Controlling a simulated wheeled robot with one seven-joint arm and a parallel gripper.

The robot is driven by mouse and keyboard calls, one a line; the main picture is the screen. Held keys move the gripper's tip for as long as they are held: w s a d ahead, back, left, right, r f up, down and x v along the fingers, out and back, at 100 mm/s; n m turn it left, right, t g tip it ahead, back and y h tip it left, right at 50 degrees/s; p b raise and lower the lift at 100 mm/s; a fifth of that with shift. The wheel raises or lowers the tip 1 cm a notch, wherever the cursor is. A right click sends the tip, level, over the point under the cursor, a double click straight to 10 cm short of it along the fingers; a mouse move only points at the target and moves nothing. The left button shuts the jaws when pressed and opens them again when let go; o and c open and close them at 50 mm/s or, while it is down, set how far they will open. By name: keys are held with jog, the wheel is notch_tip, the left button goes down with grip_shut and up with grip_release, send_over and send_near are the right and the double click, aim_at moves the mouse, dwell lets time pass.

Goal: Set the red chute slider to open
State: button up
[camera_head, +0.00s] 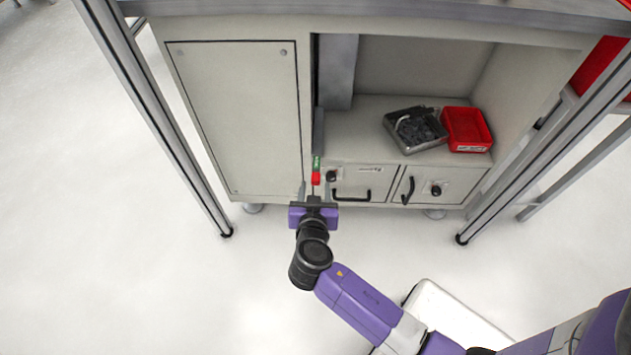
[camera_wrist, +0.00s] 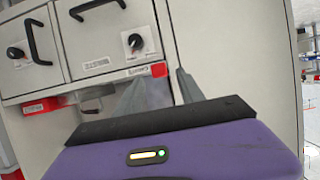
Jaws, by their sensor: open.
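The red chute slider (camera_head: 316,178) is a small red block on the front of the grey cabinet, left of the drawers, with a green strip (camera_head: 316,163) just above it. In the wrist view the red block (camera_wrist: 159,70) shows beside a white printed label (camera_wrist: 139,73). My gripper (camera_head: 317,190) is open in front of the cabinet, its fingers pointing at the slider. In the wrist view my gripper (camera_wrist: 161,77) has one finger on each side of the red block in the picture. I cannot tell whether either finger touches it.
Two drawers with black handles (camera_head: 352,197) and black knobs (camera_head: 436,189) lie right of the slider. A metal tray of dark parts (camera_head: 416,144) and a red bin (camera_head: 467,129) sit on the shelf above. A closed panel (camera_head: 240,120) fills the cabinet's left side.

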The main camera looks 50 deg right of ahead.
jog(key=shift+p+v, duration=0.35)
jog(key=shift+v, duration=1.95)
jog(key=w+a+r+n+t+y, duration=0.1)
jog(key=w+a+n+t+y, duration=0.1)
jog(key=w+a+n+y, duration=0.15)
jog(key=s+a+r+n+t+y, duration=0.4)
jog(key=s+a+n+y, duration=0.15)
jog(key=a, duration=0.35)
jog(key=s+r+y, duration=0.1)
jog(key=s+r, duration=0.3)
jog(key=s, duration=0.3)
jog(key=s+r+n, duration=0.1)
jog(key=s+r, duration=0.3)
jog(key=s, duration=0.3)
jog(key=s+r+y, duration=0.1)
jog(key=s+r, duration=0.3)
jog(key=s, duration=0.4)
notch_tip(320, 180, up, 28)
jog(key=p, duration=2.8)
jog(key=shift+w+t, duration=0.2)
jog(key=shift+t, duration=0.1)
